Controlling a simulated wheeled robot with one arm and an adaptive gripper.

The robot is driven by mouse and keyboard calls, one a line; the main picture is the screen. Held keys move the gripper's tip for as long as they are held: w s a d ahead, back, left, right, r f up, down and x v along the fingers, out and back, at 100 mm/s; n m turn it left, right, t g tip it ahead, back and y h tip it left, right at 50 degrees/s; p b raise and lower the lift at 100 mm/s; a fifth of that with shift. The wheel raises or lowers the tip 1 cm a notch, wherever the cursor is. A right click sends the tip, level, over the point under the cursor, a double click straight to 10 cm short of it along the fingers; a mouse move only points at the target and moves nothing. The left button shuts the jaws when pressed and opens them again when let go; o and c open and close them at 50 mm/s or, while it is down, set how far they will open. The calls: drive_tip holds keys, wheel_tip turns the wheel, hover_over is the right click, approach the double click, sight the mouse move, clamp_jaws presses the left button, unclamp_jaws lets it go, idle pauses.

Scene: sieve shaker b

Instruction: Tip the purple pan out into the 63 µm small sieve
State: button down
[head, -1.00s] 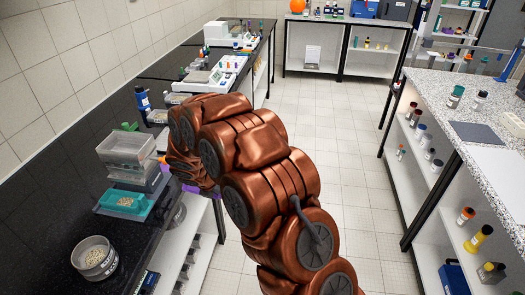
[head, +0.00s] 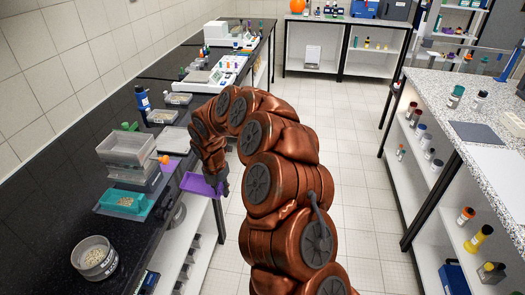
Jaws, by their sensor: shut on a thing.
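The purple pan (head: 199,184) is a shallow tray beside the near edge of the black bench. My gripper (head: 217,183) is shut on its right side. The pan looks roughly level; its contents are too small to tell. I cannot read any 63 µm label. Clear square containers (head: 126,146) are stacked on the bench, left of the pan. A round grey sieve-like vessel (head: 83,267) with beige grains stands at the near left.
An orange ball (head: 165,159) lies near a flat purple piece (head: 178,167) by the stack. Shallow trays (head: 162,117) and a blue bottle (head: 142,98) stand farther back. The tiled floor (head: 352,150) right of my arm is clear.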

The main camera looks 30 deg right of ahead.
drive_tip(key=shift+r+g+y, duration=0.15)
drive_tip(key=shift+g+y, duration=0.45)
drive_tip(key=shift+s, duration=0.1)
drive_tip(key=shift+r+g+y, duration=0.1)
drive_tip(key=shift+g+y, duration=0.3)
drive_tip(key=shift+y, duration=0.1)
drive_tip(key=shift+d+b, duration=0.1)
drive_tip(key=shift+b, duration=0.55)
drive_tip(key=shift+r+g+y, duration=0.25)
drive_tip(key=shift+g+y, duration=0.15)
drive_tip(key=shift+y, duration=0.1)
